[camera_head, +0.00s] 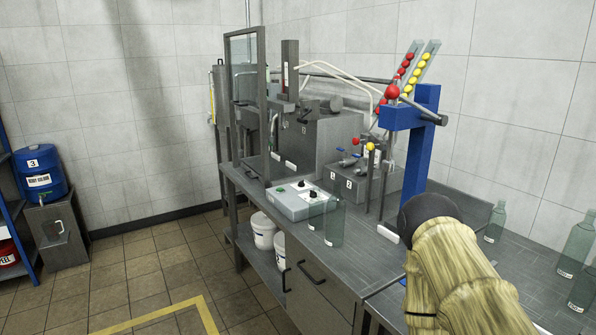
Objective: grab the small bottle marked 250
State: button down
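Several clear greenish glass bottles stand upright on the grey bench. One bottle (334,222) and a smaller one (317,212) stand close together near the bench's front edge, by the control box. Another small bottle (495,223) stands farther right near the wall. Two bigger bottles, one behind (577,247) and one in front (584,288), are at the right edge, the front one partly cut off. Labels are too small to read, so I cannot tell which is marked 250. My arm, in a tan sleeve with a dark round part, rises at lower right; no gripper fingers show.
A grey control box (298,201) sits on the bench (377,255). White buckets (263,230) sit below. A blue drum (40,174) is far left; the floor there is clear.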

aim_at(315, 202)
jog(key=u, duration=2.05)
jog(key=i, duration=2.35)
jog(key=z, duration=3.5)
